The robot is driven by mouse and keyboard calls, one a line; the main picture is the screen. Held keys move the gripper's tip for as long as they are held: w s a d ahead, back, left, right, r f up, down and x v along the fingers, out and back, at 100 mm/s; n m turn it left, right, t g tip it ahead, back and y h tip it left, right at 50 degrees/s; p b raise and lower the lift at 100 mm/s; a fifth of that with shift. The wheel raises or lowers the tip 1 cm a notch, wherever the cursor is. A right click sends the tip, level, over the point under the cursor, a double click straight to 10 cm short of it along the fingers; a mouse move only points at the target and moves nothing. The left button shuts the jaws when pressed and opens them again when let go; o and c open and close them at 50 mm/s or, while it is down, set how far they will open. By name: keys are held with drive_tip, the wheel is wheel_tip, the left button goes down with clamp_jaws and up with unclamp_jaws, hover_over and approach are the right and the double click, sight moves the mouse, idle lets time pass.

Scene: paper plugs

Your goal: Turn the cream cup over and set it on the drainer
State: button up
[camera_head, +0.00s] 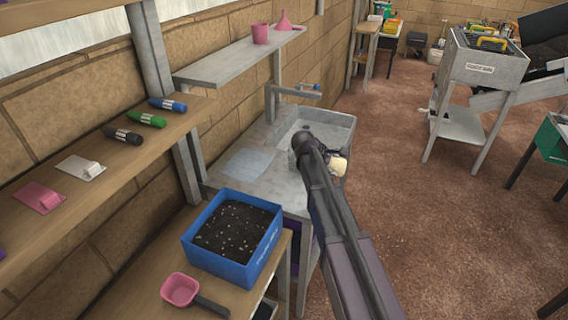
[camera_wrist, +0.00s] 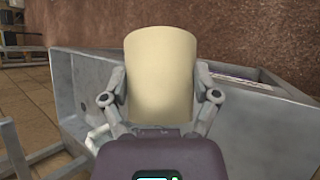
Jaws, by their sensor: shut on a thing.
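The cream cup (camera_wrist: 161,70) is between the two fingers of my gripper (camera_wrist: 164,88), which are shut on its sides in the wrist view. Only its smooth outer side shows there; I cannot tell which end is its mouth. In the head view the cup (camera_head: 338,166) shows past the end of my dark arm, over the right front part of the grey sink (camera_head: 340,122), and the arm partly hides it. A flat pale blue-grey sheet (camera_head: 248,163), which may be the drainer, lies on the counter left of the sink.
A tap (camera_head: 308,88) stands behind the sink. A shelf (camera_head: 225,68) with a pink cup (camera_head: 260,34) and pink funnel (camera_head: 284,20) hangs left of it. A blue soil box (camera_head: 233,236) and a pink scoop (camera_head: 181,290) are nearer.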

drive_tip(key=a+f+y, duration=0.1)
drive_tip(key=a+y, duration=0.1)
drive_tip(key=s+a+f+y+p, duration=0.1)
drive_tip(key=a+y, duration=0.4)
drive_tip(key=a, duration=0.1)
drive_tip(key=shift+s+a+f+y, duration=0.15)
drive_tip(key=shift+s+f+y, duration=0.15)
drive_tip(key=shift+f+y, duration=0.1)
drive_tip(key=s+a+r+g+y+p, duration=0.1)
drive_tip(key=a+r+y+p, duration=0.1)
drive_tip(key=a+r+y, duration=0.2)
drive_tip(key=a+y, duration=0.3)
drive_tip(key=a, duration=0.2)
drive_tip(key=shift+s+a+r, duration=0.2)
drive_tip(key=shift+a, duration=0.2)
drive_tip(key=shift+f, duration=0.1)
wheel_tip(320, 180, down, 8)
drive_tip(key=b, duration=0.7)
drive_tip(key=shift+b, duration=0.4)
drive_tip(key=shift+f+b, duration=0.4)
drive_tip(key=shift+b, duration=0.15)
drive_tip(key=o, duration=1.1)
drive_tip(key=shift+c, duration=0.2)
drive_tip(key=shift+r, duration=0.2)
